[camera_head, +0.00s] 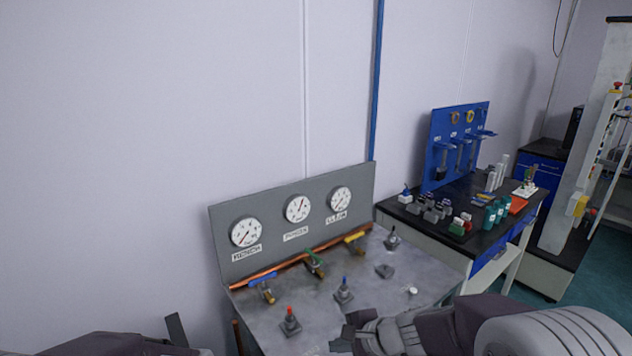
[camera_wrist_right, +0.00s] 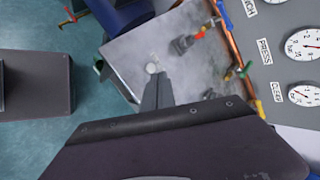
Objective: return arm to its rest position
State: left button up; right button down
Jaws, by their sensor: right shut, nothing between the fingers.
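My right arm comes in from the lower right of the head view. Its dark gripper (camera_head: 350,334) is over the front part of the grey metal panel table (camera_head: 385,245). In the right wrist view the right gripper (camera_wrist_right: 156,82) has its fingers together with nothing between them, and a small round white knob (camera_wrist_right: 152,68) shows just beyond the tips. I cannot tell whether the tips touch it. My left arm shows only at the bottom left of the head view, where a dark finger-like part of the left gripper (camera_head: 175,330) stands up; its opening is not shown.
The upright panel with gauges (camera_head: 297,208) stands behind valves with blue, green (camera_head: 315,262) and yellow handles. Several small knobbed fittings, one red-topped (camera_head: 290,322), stand on the table. A black-topped bench (camera_head: 455,238) with tools and bottles is at right. Open air lies above the table.

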jog(key=s+d+f+n+g+h, duration=0.2)
jog(key=s+d+n+h, duration=0.1)
jog(key=s+d+n, duration=0.3)
jog(key=s+d+f+n+g+h, duration=0.2)
jog(key=s+d+f+n, duration=0.1)
jog(key=s+d+n, duration=0.4)
jog(key=shift+s+f+n+h+p, duration=0.2)
jog(key=shift+s+n+h+p, duration=0.3)
jog(key=shift+s, duration=0.6)
jog(key=c, duration=2.1)
grip_release()
jog(key=shift+a, duration=0.1)
jog(key=shift+c, duration=0.2)
